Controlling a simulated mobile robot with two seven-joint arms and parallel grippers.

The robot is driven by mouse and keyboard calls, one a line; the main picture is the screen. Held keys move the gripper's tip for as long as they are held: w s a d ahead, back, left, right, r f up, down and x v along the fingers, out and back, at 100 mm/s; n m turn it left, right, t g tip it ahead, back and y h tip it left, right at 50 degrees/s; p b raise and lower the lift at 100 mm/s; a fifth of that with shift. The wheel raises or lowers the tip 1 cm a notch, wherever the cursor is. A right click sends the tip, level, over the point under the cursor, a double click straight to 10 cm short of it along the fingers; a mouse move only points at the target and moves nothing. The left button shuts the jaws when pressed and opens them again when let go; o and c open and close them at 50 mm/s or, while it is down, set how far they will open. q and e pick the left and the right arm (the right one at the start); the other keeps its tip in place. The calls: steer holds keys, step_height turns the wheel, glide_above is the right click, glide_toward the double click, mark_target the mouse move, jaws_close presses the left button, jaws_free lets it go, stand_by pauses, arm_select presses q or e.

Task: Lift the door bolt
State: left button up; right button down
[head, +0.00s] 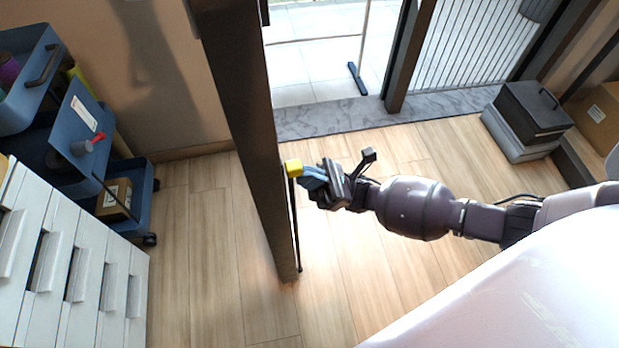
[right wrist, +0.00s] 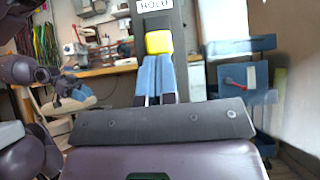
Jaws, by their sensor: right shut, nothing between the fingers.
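The door bolt is a thin dark upright rod (head: 296,230) along the edge of a dark door panel (head: 245,110), with a yellow knob (head: 293,168) at its top. My right gripper (head: 312,176) has blue fingers and is at the knob, just right of it. In the right wrist view the yellow knob (right wrist: 158,42) is straight beyond the blue fingertips (right wrist: 156,65), which are together with nothing between them. Whether they touch the knob I cannot tell. What seems to be my left gripper (right wrist: 72,88) shows small at the left of the wrist view; its jaws are unclear.
A blue trolley (head: 80,125) and white drawers (head: 60,270) stand at the left. A grey stone threshold (head: 330,118) crosses the open doorway. Black and grey boxes (head: 530,115) stand at the right. The wooden floor (head: 200,240) around the door is clear.

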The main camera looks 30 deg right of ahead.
arm_select(q)
steer(key=shift+s+f, duration=0.25)
steer(key=shift+f, duration=0.05)
arm_select(e)
steer(key=shift+r, duration=0.9)
steer(key=shift+w, duration=0.1)
arm_select(q)
steer(key=shift+s+a+f+t+b, duration=0.2)
steer(key=shift+a+t+b, duration=0.35)
steer(key=shift+b, duration=1.5)
arm_select(e)
steer(key=a+f+v, duration=0.2)
steer(key=v, duration=1.1)
steer(key=shift+w+f, duration=0.15)
steer(key=shift+f, duration=0.05)
arm_select(q)
steer(key=shift+n, duration=0.3)
